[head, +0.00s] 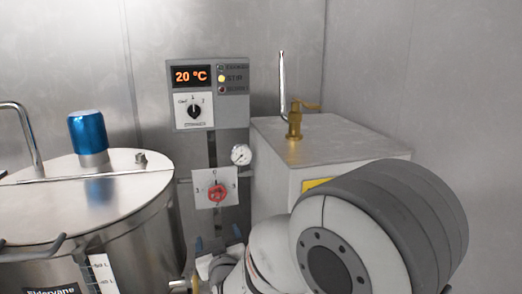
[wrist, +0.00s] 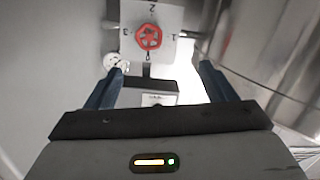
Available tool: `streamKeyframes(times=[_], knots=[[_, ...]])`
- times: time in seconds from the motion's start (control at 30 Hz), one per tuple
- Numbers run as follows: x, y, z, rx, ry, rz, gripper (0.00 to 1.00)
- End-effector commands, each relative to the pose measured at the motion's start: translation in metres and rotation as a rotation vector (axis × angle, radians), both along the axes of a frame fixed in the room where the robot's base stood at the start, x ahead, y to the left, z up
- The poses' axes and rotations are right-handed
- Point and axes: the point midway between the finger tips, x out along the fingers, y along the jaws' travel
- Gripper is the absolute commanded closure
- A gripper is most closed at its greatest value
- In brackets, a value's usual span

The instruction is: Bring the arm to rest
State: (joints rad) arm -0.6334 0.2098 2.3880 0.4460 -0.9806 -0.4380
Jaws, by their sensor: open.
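My gripper (wrist: 161,68) is open and empty, its two dark blue fingers apart in the wrist view. A red handwheel (wrist: 148,37) on a white numbered plate shows beyond the fingertips, between them in the picture and apart from them. In the head view the blue fingertips of my gripper (head: 218,239) show low, just below the red handwheel (head: 217,193) and its plate. My large grey and white arm joint fills the lower right and hides part of the box behind it.
A steel vessel (head: 130,225) with a blue-capped fitting (head: 88,135) stands at the left. A control panel (head: 208,95) reads 20 °C, with a gauge (head: 241,155) below it. A metal box (head: 330,140) with a brass tap (head: 295,120) stands at the right, close behind my arm.

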Motion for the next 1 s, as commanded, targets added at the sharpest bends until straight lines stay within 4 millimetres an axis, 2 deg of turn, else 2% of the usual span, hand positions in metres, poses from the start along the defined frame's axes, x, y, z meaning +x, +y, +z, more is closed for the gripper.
streamKeyframes(times=[0.03, 0.37, 0.53, 0.67, 0.77, 0.9, 1.0], knots=[[0.001, -0.005, 0.006, 0.005, 0.021, 0.000, 0.23], [-0.006, -0.045, 0.019, 0.019, 0.246, 0.008, 0.23], [-0.027, -0.088, 0.033, 0.023, 0.448, -0.011, 0.23], [-0.058, -0.128, 0.042, 0.018, 0.637, -0.051, 0.23], [-0.089, -0.161, 0.050, 0.013, 0.782, -0.101, 0.23], [-0.141, -0.204, 0.061, 0.004, 0.983, -0.194, 0.23], [-0.177, -0.229, 0.068, 0.001, 1.103, -0.265, 0.23]])
